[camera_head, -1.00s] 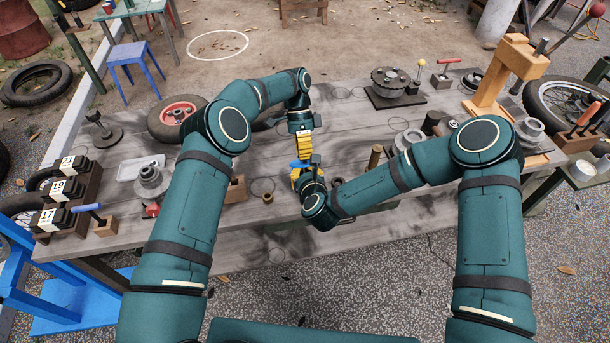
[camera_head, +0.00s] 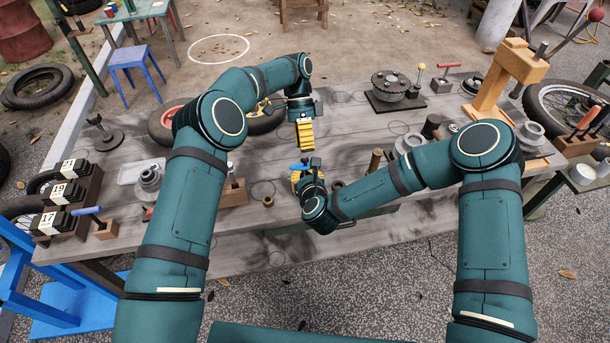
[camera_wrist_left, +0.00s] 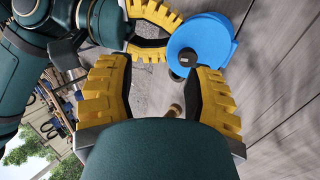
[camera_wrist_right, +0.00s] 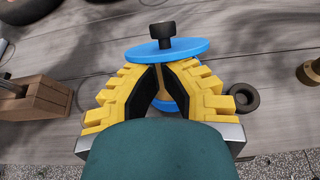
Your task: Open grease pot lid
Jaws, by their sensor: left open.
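The grease pot's blue lid (camera_head: 303,166), a round disc with a dark knob on top, is above the right gripper. It also shows in the left wrist view (camera_wrist_left: 215,35) and nearly edge-on in the right wrist view (camera_wrist_right: 150,53). My left gripper (camera_head: 305,147) is open and empty above the lid, its yellow fingers spread. My right gripper (camera_wrist_right: 168,68) has its fingers closed in around the pot just below the lid. A tan strip and a blue part show between the fingers; most of the pot is hidden. I cannot tell whether the lid is fully seated.
The grey wooden table (camera_head: 260,235) carries a wooden block (camera_head: 233,193) left of the grippers, a brass cylinder (camera_head: 376,160) to their right and a small dark ring (camera_wrist_right: 243,97) beside the right gripper. An orange press (camera_head: 492,85) stands at the right.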

